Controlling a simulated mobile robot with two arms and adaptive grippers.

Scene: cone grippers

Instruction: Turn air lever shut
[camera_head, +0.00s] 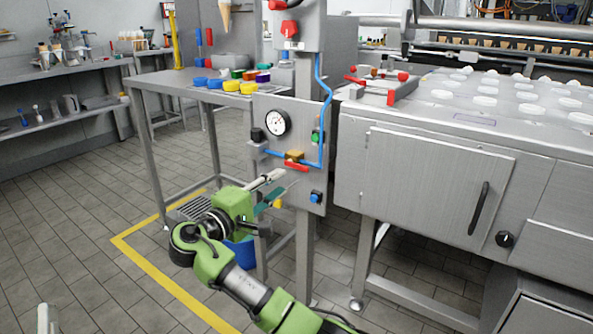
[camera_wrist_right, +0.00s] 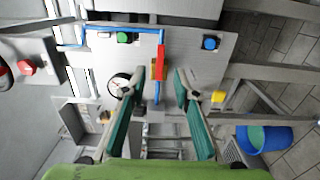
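The air lever (camera_head: 297,166) is a small red bar on the grey control panel (camera_head: 268,108), beside a brass valve (camera_head: 294,156) on a blue air pipe. It lies roughly along the pipe. In the right wrist view the lever (camera_wrist_right: 161,62) shows upright in the picture, just beyond the fingertips. My right gripper (camera_head: 274,185) is in front of the panel, slightly below and left of the lever. In the right wrist view its two teal fingers (camera_wrist_right: 167,76) are apart with nothing held between them. I see no contact with the lever.
The panel also carries a round gauge (camera_head: 276,123), a green button (camera_head: 315,137) and a blue knob (camera_head: 316,197). A blue bucket (camera_wrist_right: 264,138) stands below. A steel machine cabinet (camera_head: 430,185) is close on the right; a table with coloured lids is behind left.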

